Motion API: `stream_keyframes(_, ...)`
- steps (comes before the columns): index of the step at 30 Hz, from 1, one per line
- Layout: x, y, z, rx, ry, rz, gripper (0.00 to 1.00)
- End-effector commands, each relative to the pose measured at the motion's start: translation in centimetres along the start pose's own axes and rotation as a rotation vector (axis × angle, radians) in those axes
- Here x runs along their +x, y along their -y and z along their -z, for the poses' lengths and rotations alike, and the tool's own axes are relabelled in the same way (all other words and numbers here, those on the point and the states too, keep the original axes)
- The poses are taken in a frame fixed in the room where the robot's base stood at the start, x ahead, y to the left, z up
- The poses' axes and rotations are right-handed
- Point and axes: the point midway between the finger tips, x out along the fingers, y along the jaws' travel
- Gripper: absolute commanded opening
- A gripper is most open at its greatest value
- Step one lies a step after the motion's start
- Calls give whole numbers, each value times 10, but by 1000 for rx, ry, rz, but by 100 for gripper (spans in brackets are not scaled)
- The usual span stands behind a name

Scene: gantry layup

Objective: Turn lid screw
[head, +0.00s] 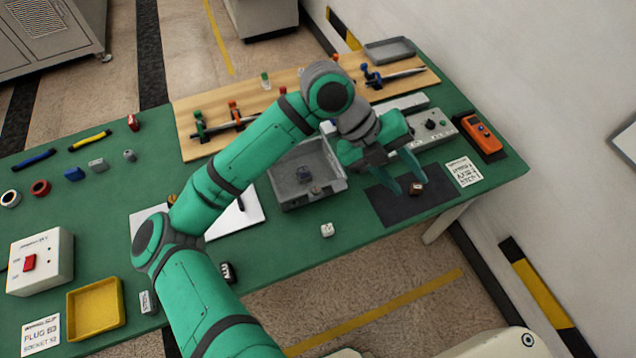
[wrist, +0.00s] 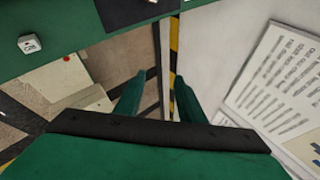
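A grey open-topped box (head: 282,190) stands near the middle of the green table, with a small dark object (head: 304,174) inside. I cannot make out a lid or a screw for certain. My gripper (head: 407,178) is to the right of the box, above a dark mat (head: 432,199). A small brown and dark piece (head: 416,188) shows at the mat beside the fingertips; I cannot tell if they touch it. In the wrist view my gripper (wrist: 157,97) has its fingers apart with nothing between them, facing past the table edge.
A wooden rack board (head: 188,125) with tools runs along the back. A small white block (head: 327,230) lies in front of the box. A wall is at the right.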

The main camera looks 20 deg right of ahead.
Motion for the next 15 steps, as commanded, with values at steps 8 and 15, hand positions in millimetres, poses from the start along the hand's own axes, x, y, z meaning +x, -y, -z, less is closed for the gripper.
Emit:
stream_keyframes(8,-57,-102,-48,-195,214,-438,36)
stream_keyframes(15,-98,-144,-62,-294,325,-621,36)
